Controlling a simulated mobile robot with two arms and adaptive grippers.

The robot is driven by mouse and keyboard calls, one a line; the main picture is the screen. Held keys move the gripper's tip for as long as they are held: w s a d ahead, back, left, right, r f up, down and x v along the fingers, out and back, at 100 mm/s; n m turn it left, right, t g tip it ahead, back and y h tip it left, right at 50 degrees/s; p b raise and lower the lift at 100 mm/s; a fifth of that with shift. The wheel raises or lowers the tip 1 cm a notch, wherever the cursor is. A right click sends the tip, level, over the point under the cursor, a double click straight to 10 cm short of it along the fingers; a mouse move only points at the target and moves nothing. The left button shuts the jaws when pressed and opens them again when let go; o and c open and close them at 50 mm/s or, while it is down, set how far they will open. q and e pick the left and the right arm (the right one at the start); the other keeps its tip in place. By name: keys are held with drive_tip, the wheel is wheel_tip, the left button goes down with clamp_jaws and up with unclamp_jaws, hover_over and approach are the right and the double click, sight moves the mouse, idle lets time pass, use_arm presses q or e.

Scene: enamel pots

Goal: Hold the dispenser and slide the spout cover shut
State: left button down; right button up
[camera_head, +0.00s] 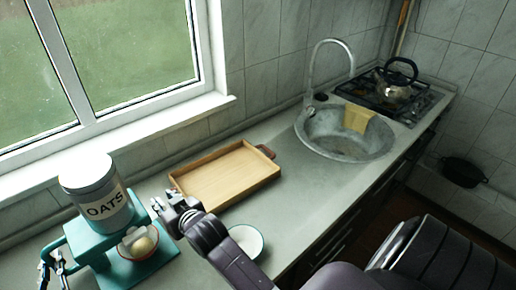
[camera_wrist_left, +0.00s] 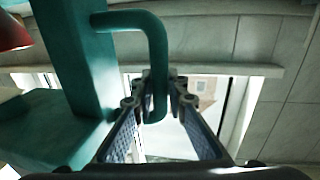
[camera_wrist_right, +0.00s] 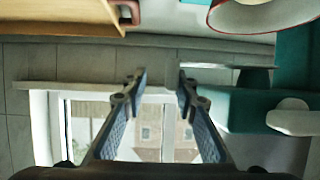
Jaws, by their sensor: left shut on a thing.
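The teal dispenser (camera_head: 88,238) stands at the lower left of the head view, with a grey-white OATS canister (camera_head: 103,208) on top. My left gripper (camera_head: 52,266) is shut on its teal side handle (camera_wrist_left: 157,50), which passes between the fingers in the left wrist view.
A red-rimmed bowl (camera_head: 150,250) with pale contents sits on the dispenser's base, below the spout. A white bowl (camera_head: 246,240) is right of my right gripper, partly behind the arm. A wooden tray (camera_head: 228,178) lies behind. Clear counter extends toward the sink (camera_head: 345,142).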

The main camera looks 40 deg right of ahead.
drive_tip(key=d+v, duration=0.2)
drive_tip(key=v, duration=1)
drive_tip(key=s+d+f+g+h, duration=0.1)
drive_tip(key=s+d+f+h, duration=0.1)
drive_tip(key=d, duration=1)
drive_tip(key=s+d+f+g+h, duration=0.1)
drive_tip(key=d+f+h, duration=0.4)
drive_tip(key=d, duration=0.6)
drive_tip(key=shift+s+d+f+g, duration=0.4)
drive_tip(key=shift+f+g, duration=0.3)
drive_tip(key=shift+f, duration=0.2)
drive_tip(key=w+a+r+t+y, duration=0.2)
drive_tip(key=a+r+y, duration=0.2)
drive_tip(key=a, duration=0.9)
drive_tip(key=w+a+r+t+y, duration=0.2)
drive_tip(key=w+a+r+y, duration=0.15)
drive_tip(key=a, duration=0.95)
drive_tip(key=x, duration=0.9)
drive_tip(key=shift+w+d+f, duration=0.15)
drive_tip(key=shift+w, duration=0.25)
drive_tip(key=shift+h, duration=0.25)
